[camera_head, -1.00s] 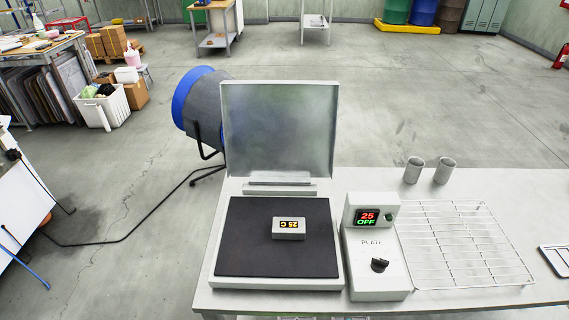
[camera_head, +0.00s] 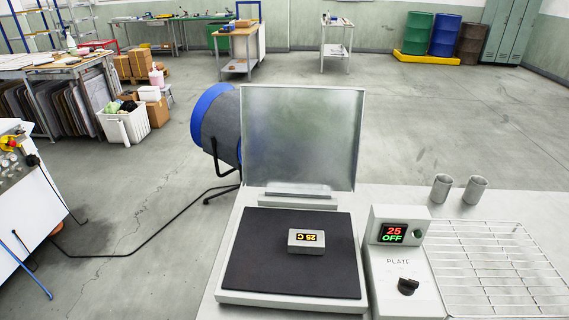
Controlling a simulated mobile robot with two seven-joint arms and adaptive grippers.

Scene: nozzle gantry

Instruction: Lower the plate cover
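The plate cover (camera_head: 302,135) is a grey metal lid standing upright, open, at the back of the heating plate. The plate (camera_head: 262,262) has a flat black top in a pale frame on the table. A small block with a "25 C" display (camera_head: 306,241) lies on the black top, right of its middle. The control box (camera_head: 402,272) at the plate's right reads "25 OFF" and has a black knob (camera_head: 408,286). Neither of my grippers is in view.
A wire rack (camera_head: 500,265) lies on the table (camera_head: 530,202) right of the control box. Two grey cups (camera_head: 458,189) stand behind it. A blue-ended drum-shaped fan (camera_head: 217,122) stands on the floor behind the plate, at left. The space above the plate is clear.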

